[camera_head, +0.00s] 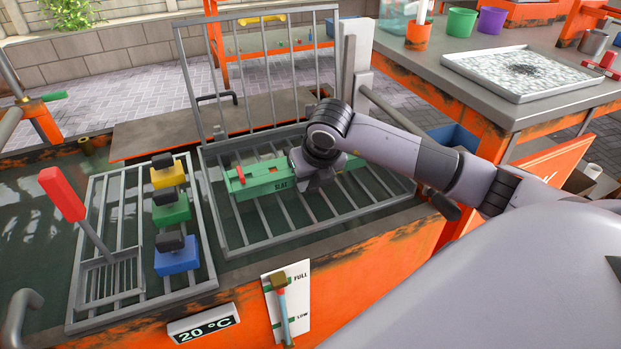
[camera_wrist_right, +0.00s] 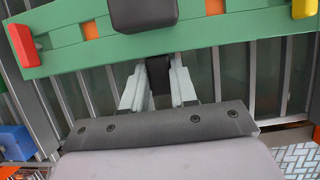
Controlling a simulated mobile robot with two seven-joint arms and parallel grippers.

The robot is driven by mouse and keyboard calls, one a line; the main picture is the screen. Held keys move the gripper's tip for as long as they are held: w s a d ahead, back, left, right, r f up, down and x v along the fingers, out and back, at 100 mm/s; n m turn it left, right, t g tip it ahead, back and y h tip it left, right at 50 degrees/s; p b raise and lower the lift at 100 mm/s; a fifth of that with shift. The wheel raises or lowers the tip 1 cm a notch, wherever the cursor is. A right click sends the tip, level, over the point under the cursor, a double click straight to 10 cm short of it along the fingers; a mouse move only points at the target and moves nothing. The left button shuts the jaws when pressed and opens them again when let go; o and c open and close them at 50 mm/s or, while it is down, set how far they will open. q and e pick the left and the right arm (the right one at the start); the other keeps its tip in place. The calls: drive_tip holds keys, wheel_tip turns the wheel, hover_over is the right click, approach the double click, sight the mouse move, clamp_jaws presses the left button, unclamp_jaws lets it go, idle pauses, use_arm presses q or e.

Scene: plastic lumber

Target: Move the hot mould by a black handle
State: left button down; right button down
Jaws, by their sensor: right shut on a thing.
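The long green mould (camera_head: 262,187), marked "SLAT", lies across the bars of the wire basket (camera_head: 232,250). It has red and yellow clips and orange patches. My right gripper (camera_head: 318,183) is over the middle of the mould and hides part of it. In the right wrist view the gripper's fingers (camera_wrist_right: 159,85) are closed around a black handle (camera_wrist_right: 159,72) on the near side of the green mould (camera_wrist_right: 85,45). A black block (camera_wrist_right: 143,14) sits on top of the mould. My left gripper is not in view.
The basket's tall mesh lid (camera_head: 262,70) stands raised behind the mould. At left, a rack (camera_head: 75,310) holds a red-handled tool (camera_head: 62,195) and yellow, green and blue blocks (camera_head: 171,213). A display (camera_head: 203,324) reads 20 °C. A grey bench (camera_head: 470,70) with a tray stands at right.

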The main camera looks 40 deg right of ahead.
drive_tip(key=shift+f+b, duration=0.1)
drive_tip(key=shift+b, duration=0.2)
idle(0.8)
drive_tip(key=c, duration=0.9)
unclamp_jaws()
drive_tip(key=shift+o, duration=1.1)
drive_tip(key=shift+s+f, duration=0.1)
drive_tip(key=shift+f, duration=0.15)
drive_tip(key=shift+o, duration=1.3)
drive_tip(key=shift+r, duration=0.1)
drive_tip(key=shift+r+p, duration=0.75)
drive_tip(key=shift+r, duration=0.35)
drive_tip(key=shift+r+p, duration=1.65)
drive_tip(key=shift+r, duration=0.85)
